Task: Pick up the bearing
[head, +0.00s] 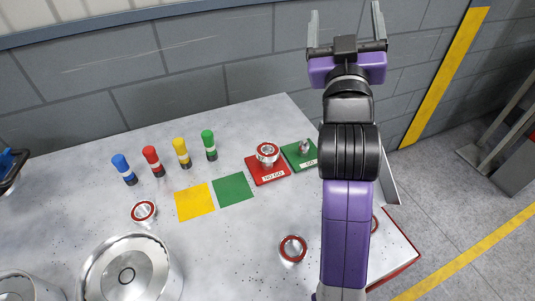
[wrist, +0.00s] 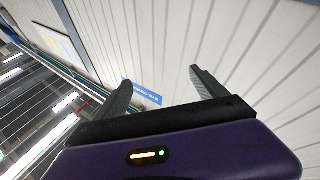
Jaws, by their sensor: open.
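Several round silver parts with red rings, which look like bearings, are in the head view. One bearing (head: 143,211) lies at the left of the grey table (head: 215,265), and another bearing (head: 293,248) lies near the front middle. A third bearing (head: 374,224) is partly hidden behind my arm. A similar silver and red part (head: 267,153) sits on the red "NO GO" block. I cannot tell which one the task means. My gripper (head: 345,12) is raised well above the table, pointing up and away, open and empty. The wrist view shows its open fingers (wrist: 160,78) against a wall.
Blue, red, yellow and green cylinders (head: 181,153) stand at the back left. Yellow (head: 194,202) and green (head: 233,189) squares lie mid-table. A green block (head: 299,155) holds a metal piece. A large silver housing (head: 125,275) stands at the front left.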

